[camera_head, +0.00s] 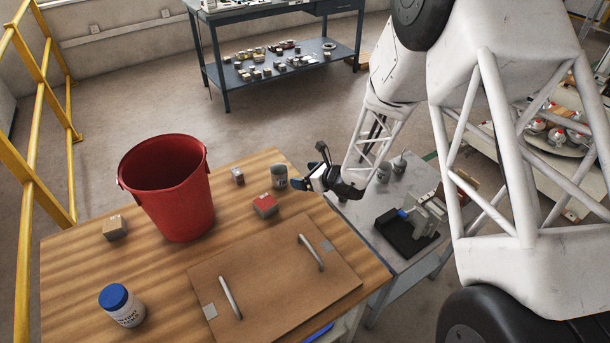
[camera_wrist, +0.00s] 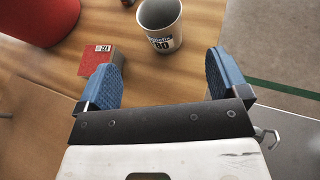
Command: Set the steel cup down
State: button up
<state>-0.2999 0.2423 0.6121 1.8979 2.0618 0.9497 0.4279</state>
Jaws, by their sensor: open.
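A grey steel cup (camera_head: 279,176) with a printed label stands upright on the wooden table (camera_head: 75,253), near its right edge. In the wrist view the cup (camera_wrist: 161,28) is just beyond the fingertips, roughly centred between them, and its open top looks empty. My gripper (camera_head: 303,184) is at the table's right edge, just right of the cup. In the wrist view my gripper (camera_wrist: 160,72) has its blue fingers wide apart with nothing between them. A gap shows between the fingers and the cup.
A red block (camera_head: 265,205) lies close to the cup, near the left finger in the wrist view. A red bucket (camera_head: 180,205), a small box (camera_head: 239,176), a tan box (camera_head: 115,228), a blue-lidded jar (camera_head: 121,306) and a handled board (camera_head: 270,280) occupy the table.

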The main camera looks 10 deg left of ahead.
jog(key=shift+r, duration=0.1)
dwell(0.4)
jog(key=s+d+r+n+g+h, duration=0.1)
jog(key=s+d+r+n+g, duration=0.1)
jog(key=s+d+r+n, duration=0.4)
jog(key=s+d+r+n+g+h, duration=0.15)
jog(key=s+r, duration=0.25)
jog(key=r, duration=0.4)
jog(key=s+d+r+n+g, duration=0.1)
jog(key=s+d+r+n, duration=0.35)
jog(key=r, duration=0.35)
jog(key=s+d+r+n+t+h, duration=0.1)
jog(key=s+d+r+n+h, duration=0.4)
jog(key=s+d, duration=0.6)
jog(key=s+d+r+n+t+h, duration=0.1)
jog(key=s+d+r+n+h, duration=0.4)
jog(key=s+d, duration=0.6)
jog(key=shift+s+d+r+n, duration=0.35)
jog(key=shift+s+r+n, duration=0.1)
jog(key=shift+s, duration=0.6)
